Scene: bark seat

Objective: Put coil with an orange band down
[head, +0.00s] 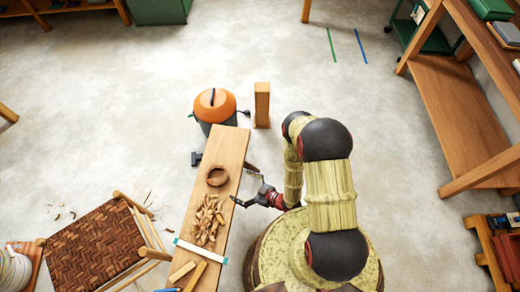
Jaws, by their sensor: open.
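A small round brown thing (218,176) sits on the narrow wooden bench (228,145). It looks like a coil or a hollow bowl, and I cannot make out an orange band on it. My gripper (248,192) is open by the bench's right edge, to the right of and a little below the round thing in the picture. The gripper is apart from the round thing, and I see nothing between its fingers. I cannot tell how high it is above the bench.
Wood shavings (207,220) lie on the bench below the round thing. A stool with a woven seat (92,245) stands left. An orange-topped vacuum (214,105) and an upright wooden block (262,105) stand beyond the bench. Shelving (465,110) is at right. Open floor lies behind.

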